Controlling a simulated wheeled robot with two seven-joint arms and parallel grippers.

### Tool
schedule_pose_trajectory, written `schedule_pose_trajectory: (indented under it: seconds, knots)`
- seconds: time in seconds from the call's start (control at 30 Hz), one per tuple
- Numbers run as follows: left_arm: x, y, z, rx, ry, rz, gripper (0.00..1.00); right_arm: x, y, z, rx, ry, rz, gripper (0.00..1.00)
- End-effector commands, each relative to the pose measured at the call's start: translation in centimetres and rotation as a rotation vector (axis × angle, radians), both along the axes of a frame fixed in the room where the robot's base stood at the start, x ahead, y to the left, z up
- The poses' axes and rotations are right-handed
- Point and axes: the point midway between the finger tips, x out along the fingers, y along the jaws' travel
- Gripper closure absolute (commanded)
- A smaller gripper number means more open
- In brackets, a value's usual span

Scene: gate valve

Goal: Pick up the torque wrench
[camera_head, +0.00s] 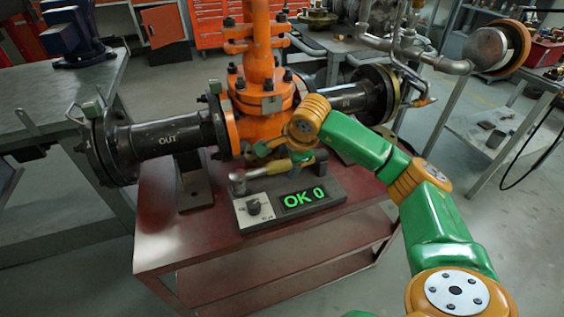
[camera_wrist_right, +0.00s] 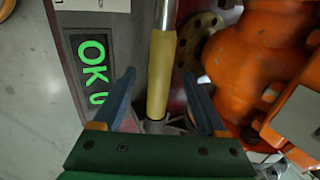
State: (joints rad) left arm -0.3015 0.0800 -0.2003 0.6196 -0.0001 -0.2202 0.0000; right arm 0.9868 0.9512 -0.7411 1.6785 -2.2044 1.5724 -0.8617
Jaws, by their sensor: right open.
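The torque wrench (camera_head: 272,169) lies along the back of a dark box on the red table, its metal head at the left and its yellow grip towards the right. In the right wrist view its yellow grip (camera_wrist_right: 161,65) runs up the picture between my fingers. My right gripper (camera_wrist_right: 158,88) is open, with a blue finger on each side of the grip; I cannot tell whether either touches it. In the head view my right gripper (camera_head: 265,150) is just above the wrench and partly hides it. My left gripper is not in view.
The box has a green "OK 0" display (camera_head: 304,198) and a knob (camera_head: 254,206). Close behind stands the orange gate valve (camera_head: 262,115) with its black "OUT" pipe (camera_head: 166,138). The red table (camera_head: 172,241) is clear at front left. A grey bench (camera_head: 60,105) is at left.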

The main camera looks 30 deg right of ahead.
Motion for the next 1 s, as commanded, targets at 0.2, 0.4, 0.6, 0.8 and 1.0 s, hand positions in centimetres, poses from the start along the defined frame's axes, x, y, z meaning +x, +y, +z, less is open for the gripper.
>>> schedule_pose_trajectory:
  seconds: [0.2,0.4,0.6,0.8,1.0]
  knots:
    - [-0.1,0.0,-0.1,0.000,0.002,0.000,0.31,1.4,-0.1,-3.0,0.002,0.002,-0.001,0.26]
    - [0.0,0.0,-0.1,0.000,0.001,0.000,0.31,1.5,-0.2,-3.0,0.003,-0.001,-0.001,0.26]
    - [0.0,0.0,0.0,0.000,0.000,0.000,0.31,1.5,-0.1,-3.0,0.003,0.000,-0.001,0.80]
    - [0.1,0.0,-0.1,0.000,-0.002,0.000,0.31,1.5,-0.1,-3.0,0.003,0.001,-0.001,1.00]
    - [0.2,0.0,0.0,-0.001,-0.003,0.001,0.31,1.4,-0.1,-3.0,0.003,0.002,-0.001,1.00]
